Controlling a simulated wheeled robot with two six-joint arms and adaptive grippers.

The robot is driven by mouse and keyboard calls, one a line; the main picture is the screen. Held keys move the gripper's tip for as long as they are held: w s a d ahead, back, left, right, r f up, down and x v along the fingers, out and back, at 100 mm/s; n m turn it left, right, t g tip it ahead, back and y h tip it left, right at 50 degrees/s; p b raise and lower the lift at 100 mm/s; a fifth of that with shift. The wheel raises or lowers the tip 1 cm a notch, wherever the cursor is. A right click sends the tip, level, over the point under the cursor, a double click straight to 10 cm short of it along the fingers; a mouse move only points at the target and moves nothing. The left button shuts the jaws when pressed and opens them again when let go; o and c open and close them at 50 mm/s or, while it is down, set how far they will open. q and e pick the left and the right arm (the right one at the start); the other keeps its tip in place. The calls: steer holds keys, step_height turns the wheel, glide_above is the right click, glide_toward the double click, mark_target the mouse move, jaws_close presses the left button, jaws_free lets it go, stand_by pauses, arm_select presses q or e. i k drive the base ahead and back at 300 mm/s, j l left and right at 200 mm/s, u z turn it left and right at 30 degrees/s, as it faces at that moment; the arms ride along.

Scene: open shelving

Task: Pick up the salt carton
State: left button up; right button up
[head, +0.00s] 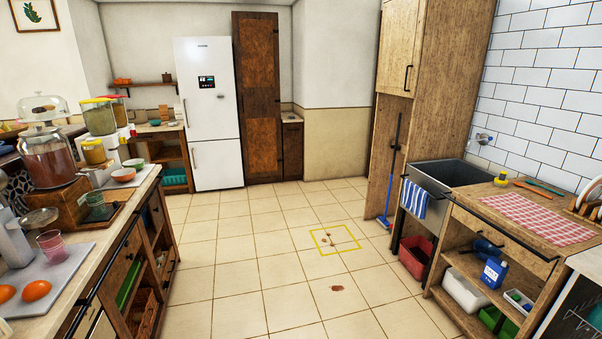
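A blue carton with a pale marking (493,274) stands on the open shelf under the right-hand counter. It may be the salt carton, but its lettering is too small to read surely. It looks upright, with a blue rounded item (485,247) behind it. Neither of my grippers is in view.
The shelf unit (459,263) also holds a white bin (464,293) and green containers (497,320). A red bin (415,258) stands under the sink (437,183). A loaded counter (88,250) lines the left. The tiled floor (240,265) between is mostly open, with a reddish spot (337,288).

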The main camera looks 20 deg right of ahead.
mark_target(495, 270)
steer(key=i+z, duration=0.2)
steer(key=i, duration=0.3)
steer(key=i+z, duration=0.2)
steer(key=i, duration=0.35)
steer(key=i+j+z, duration=0.25)
steer(key=i, duration=0.25)
steer(key=i+j+z, duration=0.2)
steer(key=i, duration=0.35)
steer(key=i+j+z, duration=0.2)
steer(key=i, duration=0.3)
steer(key=i+l+z, duration=0.25)
steer(key=i+z, duration=0.25)
steer(key=i+l+z, duration=0.15)
steer(key=i+z, duration=0.15)
steer(key=z, duration=0.15)
steer(key=i+j+z, duration=0.1)
steer(key=i+z, duration=0.4)
steer(key=i+l, duration=0.15)
steer(key=i, duration=0.15)
steer(key=z, duration=0.05)
